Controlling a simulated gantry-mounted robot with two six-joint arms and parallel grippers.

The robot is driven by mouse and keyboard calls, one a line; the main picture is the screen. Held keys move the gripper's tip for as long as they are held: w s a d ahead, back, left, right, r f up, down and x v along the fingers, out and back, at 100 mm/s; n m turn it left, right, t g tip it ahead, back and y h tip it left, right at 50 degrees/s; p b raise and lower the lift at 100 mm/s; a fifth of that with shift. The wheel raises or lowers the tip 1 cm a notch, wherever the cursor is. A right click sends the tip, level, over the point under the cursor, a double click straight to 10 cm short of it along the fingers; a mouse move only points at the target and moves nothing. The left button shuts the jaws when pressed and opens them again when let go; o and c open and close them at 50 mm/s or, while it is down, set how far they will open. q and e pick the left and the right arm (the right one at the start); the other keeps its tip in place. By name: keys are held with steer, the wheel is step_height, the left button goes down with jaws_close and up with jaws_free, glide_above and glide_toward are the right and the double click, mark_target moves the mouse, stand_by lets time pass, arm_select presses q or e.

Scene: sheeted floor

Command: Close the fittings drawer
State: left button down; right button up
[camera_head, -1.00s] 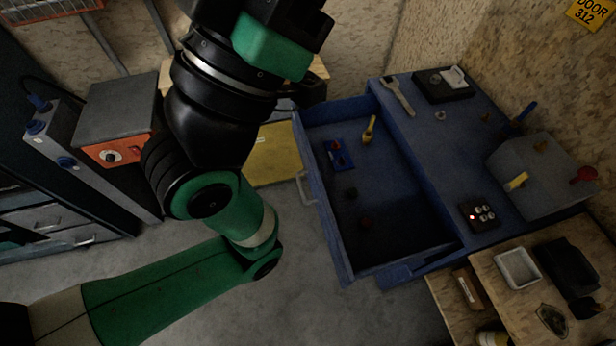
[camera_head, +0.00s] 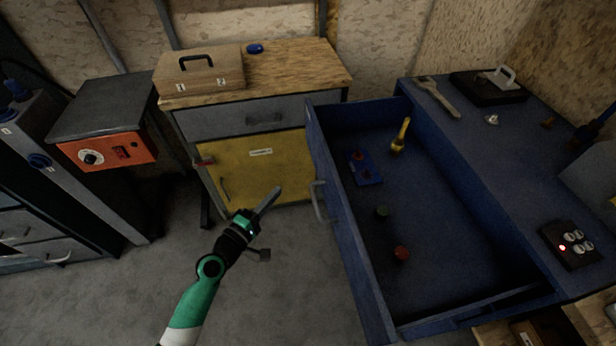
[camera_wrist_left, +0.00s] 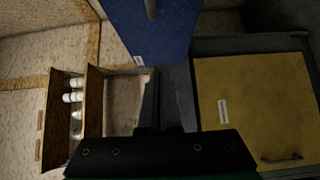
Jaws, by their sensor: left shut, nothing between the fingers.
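The fittings drawer, which I take to be the blue one (camera_head: 345,240), is pulled far out of the blue bench on the right. Its front faces left and carries a grey bar handle (camera_head: 319,202). Inside lie a yellow-handled item (camera_head: 401,136), a small blue block with red parts (camera_head: 363,168), a dark green piece (camera_head: 382,211) and a red piece (camera_head: 401,253). My left gripper (camera_head: 271,195) is shut and empty, left of the handle and apart from it. In the left wrist view its fingers (camera_wrist_left: 160,95) point towards a blue panel (camera_wrist_left: 150,38). My right gripper is not in view.
A yellow cabinet door (camera_head: 255,170) under a wooden top with a wooden case (camera_head: 199,75) stands behind my gripper. A grey and orange unit (camera_head: 108,152) stands at left. A wrench (camera_head: 437,97) lies on the bench top. Bare floor lies left of the drawer.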

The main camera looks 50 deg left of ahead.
arm_select(q)
steer(key=b, duration=0.2)
glide_toward(318, 159)
steer(key=w+a, duration=0.3)
steer(key=a, duration=0.1)
steer(key=shift+w+d+p, duration=0.45)
steer(key=shift+w+d, duration=0.35)
steer(key=shift+w, duration=0.25)
steer(key=shift+w+d+f, duration=0.1)
steer(key=shift+w+d, duration=0.2)
steer(key=shift+w, duration=0.15)
